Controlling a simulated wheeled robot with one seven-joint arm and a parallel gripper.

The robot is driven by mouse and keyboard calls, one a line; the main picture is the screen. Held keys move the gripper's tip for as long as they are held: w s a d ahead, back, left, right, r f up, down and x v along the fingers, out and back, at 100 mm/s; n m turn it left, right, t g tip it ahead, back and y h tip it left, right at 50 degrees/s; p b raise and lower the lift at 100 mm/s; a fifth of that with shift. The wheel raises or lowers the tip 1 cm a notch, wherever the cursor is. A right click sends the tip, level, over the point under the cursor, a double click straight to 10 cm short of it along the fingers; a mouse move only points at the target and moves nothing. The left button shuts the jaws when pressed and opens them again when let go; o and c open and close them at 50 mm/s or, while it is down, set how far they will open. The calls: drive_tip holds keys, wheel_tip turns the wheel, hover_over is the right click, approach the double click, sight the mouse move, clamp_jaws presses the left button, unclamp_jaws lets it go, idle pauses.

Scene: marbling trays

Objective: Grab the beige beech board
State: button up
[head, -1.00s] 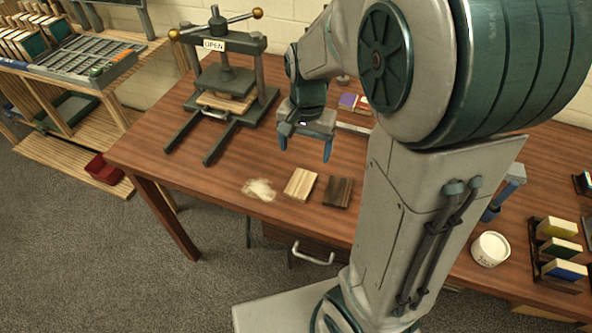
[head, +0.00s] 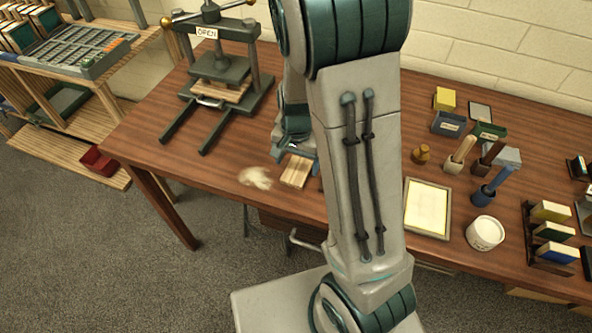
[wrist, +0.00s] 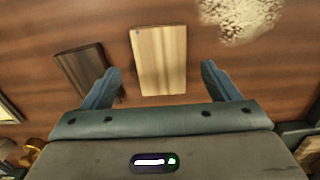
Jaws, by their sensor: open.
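The beige beech board (head: 297,171) lies flat on the table near its front edge, partly hidden by my arm in the head view. In the wrist view the beige board (wrist: 160,58) lies ahead of my gripper, between the lines of its two fingers. My gripper (wrist: 160,85) is open and empty, above the table, and its fingertips appear apart from the board. In the head view my gripper (head: 297,150) is just behind the board. A dark brown board (wrist: 84,72) lies beside the beige one, partly behind a finger.
A pale powdery patch (head: 255,177) lies left of the board. A press (head: 218,70) with an OPEN sign stands at the back left. A framed tray (head: 427,208), a white tub (head: 485,233) and tools in holders occupy the right side.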

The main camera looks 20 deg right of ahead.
sight(297, 172)
drive_tip(key=shift+w+f, duration=0.1)
drive_tip(key=shift+f, duration=1.35)
drive_tip(key=c, duration=1.1)
drive_tip(key=shift+r, duration=0.2)
